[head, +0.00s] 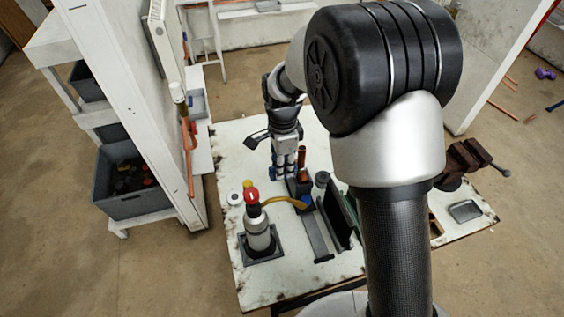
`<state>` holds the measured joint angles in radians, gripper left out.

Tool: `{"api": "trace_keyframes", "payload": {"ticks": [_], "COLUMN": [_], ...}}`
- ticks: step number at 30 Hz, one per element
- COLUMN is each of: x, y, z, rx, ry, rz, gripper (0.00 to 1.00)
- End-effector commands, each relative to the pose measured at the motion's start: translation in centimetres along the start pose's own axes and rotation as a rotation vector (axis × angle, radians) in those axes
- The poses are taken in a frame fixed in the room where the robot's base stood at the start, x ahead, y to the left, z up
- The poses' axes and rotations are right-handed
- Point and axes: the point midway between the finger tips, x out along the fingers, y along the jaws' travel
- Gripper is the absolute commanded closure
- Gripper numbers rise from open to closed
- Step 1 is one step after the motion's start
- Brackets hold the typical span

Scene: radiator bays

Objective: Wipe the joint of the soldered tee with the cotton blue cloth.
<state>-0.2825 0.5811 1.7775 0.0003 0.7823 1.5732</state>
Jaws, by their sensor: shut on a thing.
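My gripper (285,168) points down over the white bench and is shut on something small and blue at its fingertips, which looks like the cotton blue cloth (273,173). Its folds are too small to make out. A copper-coloured upright piece (302,157) stands just right of the fingers, by a dark holder; it may be part of the soldered tee. The tee's joint cannot be made out, and I cannot tell whether the cloth touches it.
A metal tray (465,211) lies at far right. Bare bench (240,285) shows in front.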

Motion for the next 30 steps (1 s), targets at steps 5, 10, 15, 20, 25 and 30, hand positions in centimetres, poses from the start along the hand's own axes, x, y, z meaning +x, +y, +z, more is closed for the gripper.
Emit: {"api": "trace_keyframes", "payload": {"ticks": [5, 10, 15, 20, 25, 30], "x": [0.0, 0.0, 0.0, -0.1, 0.0, 0.0], "y": [0.0, -0.2, -0.7, -1.2, -1.4, -1.4], "z": [0.0, 0.0, 0.0, 0.0, 0.0, 0.0], "rx": [0.000, 0.000, 0.000, 0.000, 0.000, 0.000], "ry": [0.000, 0.000, 0.000, 0.000, 0.000, 0.000], "rz": [0.000, 0.000, 0.001, 0.000, 0.001, 0.001], "gripper": [0.96, 0.96, 0.96, 0.96, 0.96, 0.96]}}
